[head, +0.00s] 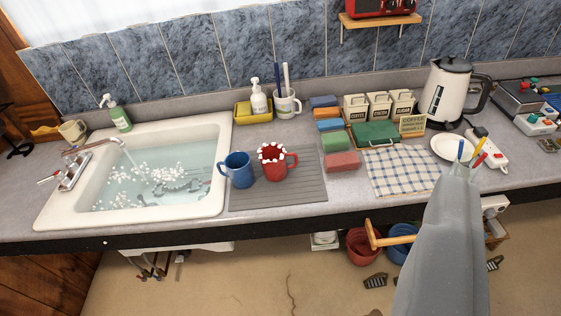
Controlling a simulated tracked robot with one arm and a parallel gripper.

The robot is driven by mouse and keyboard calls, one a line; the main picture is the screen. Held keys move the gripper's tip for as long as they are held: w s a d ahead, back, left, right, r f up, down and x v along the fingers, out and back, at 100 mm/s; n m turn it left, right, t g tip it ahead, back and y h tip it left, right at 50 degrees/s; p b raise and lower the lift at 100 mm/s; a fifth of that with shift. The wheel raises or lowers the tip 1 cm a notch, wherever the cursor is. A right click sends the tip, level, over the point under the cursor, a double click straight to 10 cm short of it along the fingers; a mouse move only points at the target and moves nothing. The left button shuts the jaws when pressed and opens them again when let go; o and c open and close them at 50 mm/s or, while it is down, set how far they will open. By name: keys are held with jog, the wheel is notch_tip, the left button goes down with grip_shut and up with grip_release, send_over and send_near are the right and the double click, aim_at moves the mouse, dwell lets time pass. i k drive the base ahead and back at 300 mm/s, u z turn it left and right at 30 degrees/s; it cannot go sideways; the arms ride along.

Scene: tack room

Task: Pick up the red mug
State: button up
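The red mug (272,172) stands upright on the grey ridged drying mat (297,193), right of the sink. Its handle points right, and small white lumps ring its rim. A blue mug (238,173) stands close to its left, handle to the left. My grey arm rises from the bottom right, and its end, my gripper (466,166), is over the right part of the counter, well right of the red mug.
The sink (219,190) holds foamy water. Behind the mugs are a yellow tray (243,117) with a soap bottle and a white mug (286,107) holding brushes. Coloured sponges (336,141), a checked cloth (400,172), a white plate (441,148) and a kettle (445,95) are to the right.

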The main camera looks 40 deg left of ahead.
aim_at(272, 156)
jog(key=i, duration=0.9)
jog(key=u, duration=0.05)
